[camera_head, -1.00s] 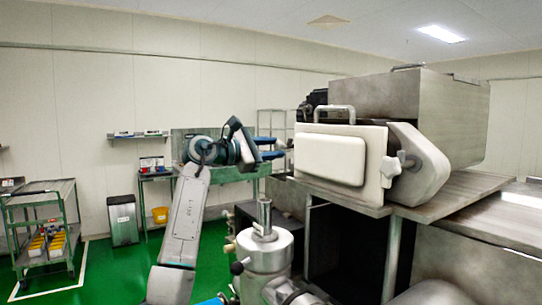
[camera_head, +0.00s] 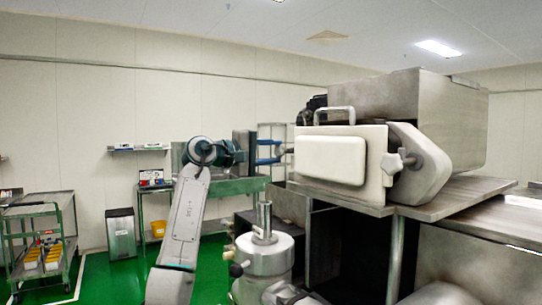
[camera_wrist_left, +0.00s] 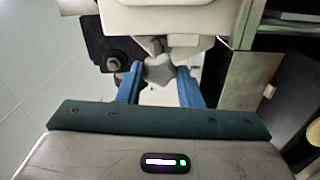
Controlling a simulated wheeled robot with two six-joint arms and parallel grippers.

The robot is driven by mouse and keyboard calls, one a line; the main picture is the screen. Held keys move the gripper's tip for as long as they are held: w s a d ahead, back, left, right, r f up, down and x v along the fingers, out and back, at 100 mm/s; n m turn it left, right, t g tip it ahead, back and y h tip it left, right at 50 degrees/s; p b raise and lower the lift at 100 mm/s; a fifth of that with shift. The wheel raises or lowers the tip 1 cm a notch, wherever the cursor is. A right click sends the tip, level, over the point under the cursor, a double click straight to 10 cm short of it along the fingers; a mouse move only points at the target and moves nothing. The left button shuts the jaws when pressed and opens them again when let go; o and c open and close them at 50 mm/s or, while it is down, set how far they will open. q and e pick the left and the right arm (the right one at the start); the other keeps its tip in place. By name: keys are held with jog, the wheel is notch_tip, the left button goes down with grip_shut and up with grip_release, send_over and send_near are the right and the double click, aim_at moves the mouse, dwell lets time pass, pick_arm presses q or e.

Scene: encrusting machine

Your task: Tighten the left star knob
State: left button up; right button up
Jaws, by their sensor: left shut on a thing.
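The left star knob (camera_head: 287,150) is mostly hidden at the left edge of the machine's white front cover (camera_head: 345,176) in the head view. In the left wrist view it is a grey lobed knob (camera_wrist_left: 160,71) on a short stem, below the white cover's edge. My left gripper (camera_head: 279,151) has reached it from the left. Its two blue fingers (camera_wrist_left: 159,76) stand on either side of the knob, shut on it. The right star knob (camera_head: 395,165) shows at the cover's right side, with no gripper near it. My right gripper is out of view.
The steel machine housing (camera_head: 450,115) stands behind the cover, on a metal table (camera_head: 455,205). A metal cylinder with a post (camera_head: 266,255) stands in front below. A dark block with a round fitting (camera_wrist_left: 113,58) sits close beside the left finger in the wrist view.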

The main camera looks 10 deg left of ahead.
pick_arm(q)
jog(key=shift+f+m, duration=0.1)
jog(key=shift+m, duration=0.7)
jog(key=o, duration=1)
